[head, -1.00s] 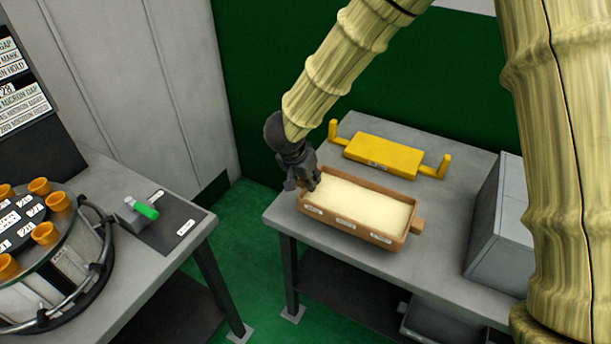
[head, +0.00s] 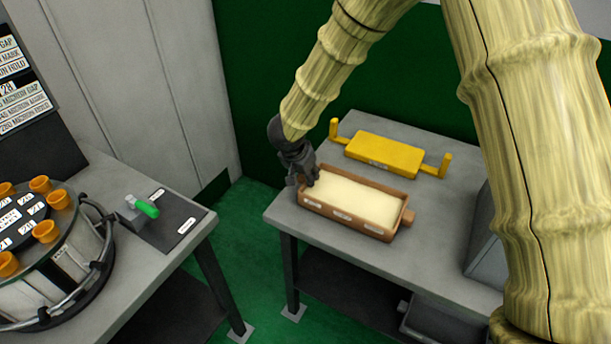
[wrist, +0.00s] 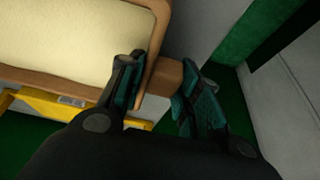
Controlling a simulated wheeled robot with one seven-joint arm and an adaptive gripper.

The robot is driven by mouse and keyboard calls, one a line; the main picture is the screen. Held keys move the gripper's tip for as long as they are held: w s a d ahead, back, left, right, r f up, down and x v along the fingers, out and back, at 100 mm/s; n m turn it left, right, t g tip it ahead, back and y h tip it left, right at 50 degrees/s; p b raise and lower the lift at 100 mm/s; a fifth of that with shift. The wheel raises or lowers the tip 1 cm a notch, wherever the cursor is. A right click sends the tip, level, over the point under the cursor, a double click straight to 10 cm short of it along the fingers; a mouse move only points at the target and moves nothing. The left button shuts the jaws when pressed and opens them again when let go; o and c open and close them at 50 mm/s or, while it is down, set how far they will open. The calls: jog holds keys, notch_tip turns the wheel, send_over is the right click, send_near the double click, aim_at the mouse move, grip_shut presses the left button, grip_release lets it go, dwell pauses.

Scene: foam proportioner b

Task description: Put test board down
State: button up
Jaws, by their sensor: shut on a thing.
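The test board looks like a shallow brown tray (head: 357,222) with a cream-coloured filling and small labels along its front wall. It has a stub handle at its right end. My gripper (head: 306,179) is at the board's left end. In the wrist view, my gripper (wrist: 160,76) is shut on the brown handle, one finger on each side. The board's rim (wrist: 160,28) shows beside the fingers there. The board looks level, at or just above the grey table (head: 295,222). I cannot tell whether its underside touches the top.
A yellow plate with upright end posts (head: 383,154) lies behind the board, also in the wrist view (wrist: 50,108). A grey box (head: 487,250) stands at the right, partly behind my arm. A left bench (head: 185,262) holds a round fixture and a green-handled part.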

jog(key=o, duration=1.1)
jog(key=p+v, duration=0.1)
jog(key=v, duration=1.1)
jog(key=shift+s, duration=0.1)
